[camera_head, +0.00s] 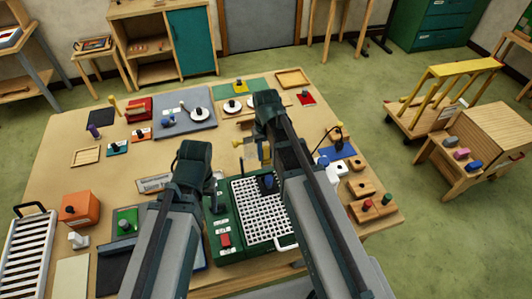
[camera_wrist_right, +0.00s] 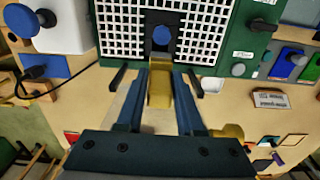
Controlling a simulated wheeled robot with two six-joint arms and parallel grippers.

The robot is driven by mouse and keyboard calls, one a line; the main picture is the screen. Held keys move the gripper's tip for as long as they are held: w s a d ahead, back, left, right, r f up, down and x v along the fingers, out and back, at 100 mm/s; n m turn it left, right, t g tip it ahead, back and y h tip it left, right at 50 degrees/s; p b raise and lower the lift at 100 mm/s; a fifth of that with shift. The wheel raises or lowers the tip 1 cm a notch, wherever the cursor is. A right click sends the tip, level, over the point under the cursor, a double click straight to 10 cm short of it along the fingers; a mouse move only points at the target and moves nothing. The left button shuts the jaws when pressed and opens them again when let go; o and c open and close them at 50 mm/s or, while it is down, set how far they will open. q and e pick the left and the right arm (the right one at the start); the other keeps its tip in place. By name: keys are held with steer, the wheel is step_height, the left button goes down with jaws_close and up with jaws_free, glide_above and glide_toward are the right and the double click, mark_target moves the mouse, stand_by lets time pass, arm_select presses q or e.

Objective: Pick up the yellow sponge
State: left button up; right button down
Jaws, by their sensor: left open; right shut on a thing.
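My right gripper (camera_wrist_right: 161,76) is shut on a yellow block, which I take to be the yellow sponge (camera_wrist_right: 159,90). The block sits between the two fingers in the right wrist view. In the head view a yellow patch (camera_head: 265,151) shows at my right gripper, partly hidden by the arm, above the table behind the green-framed grid. My left gripper (camera_head: 216,203) is open, beside the left edge of the green grid unit, mostly hidden behind its own arm. I see nothing between its fingers.
A green unit with a white grid (camera_head: 262,217) and a blue knob (camera_head: 268,182) stands at the table's front. White and wooden blocks stand to its right. An orange box (camera_head: 78,209) and a rack (camera_head: 25,250) are at left. The table's left middle is fairly clear.

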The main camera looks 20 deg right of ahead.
step_height(320, 180, up, 7)
steer(key=p, duration=0.5)
steer(key=shift+p, duration=0.35)
steer(key=c, duration=1.2)
jaws_free()
jaws_close()
